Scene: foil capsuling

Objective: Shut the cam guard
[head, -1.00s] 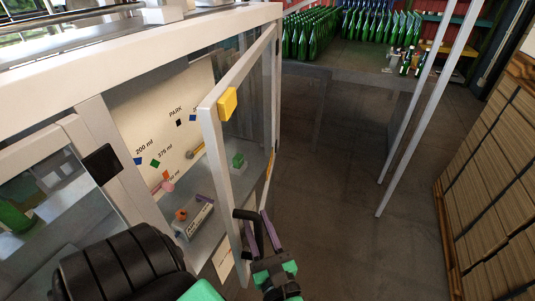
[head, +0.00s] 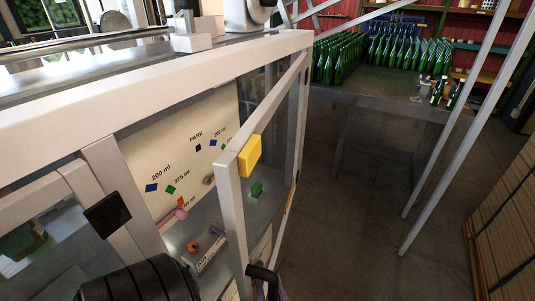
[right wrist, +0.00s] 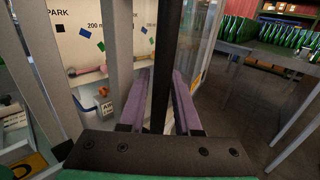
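The cam guard is a grey-framed clear door (head: 232,210) with a yellow block (head: 249,156) on its top corner. It stands swung out from the machine (head: 200,62), leaving the cam compartment exposed. Its black handle (head: 262,272) is at the bottom of the head view. In the right wrist view the black handle bar (right wrist: 168,50) passes between the purple fingers of my right gripper (right wrist: 162,78). The fingers look apart, with narrow gaps beside the bar. Contact is hard to judge. In the head view my right gripper is mostly cut off below. My left gripper is not seen.
Inside the compartment a panel (head: 145,150) carries PARK and volume marks, with small coloured parts below. Green bottles (head: 340,60) stand on a table behind. Slanted grey posts (head: 455,130) and stacked boxes (head: 510,230) are at right. The floor (head: 350,220) beside the guard is clear.

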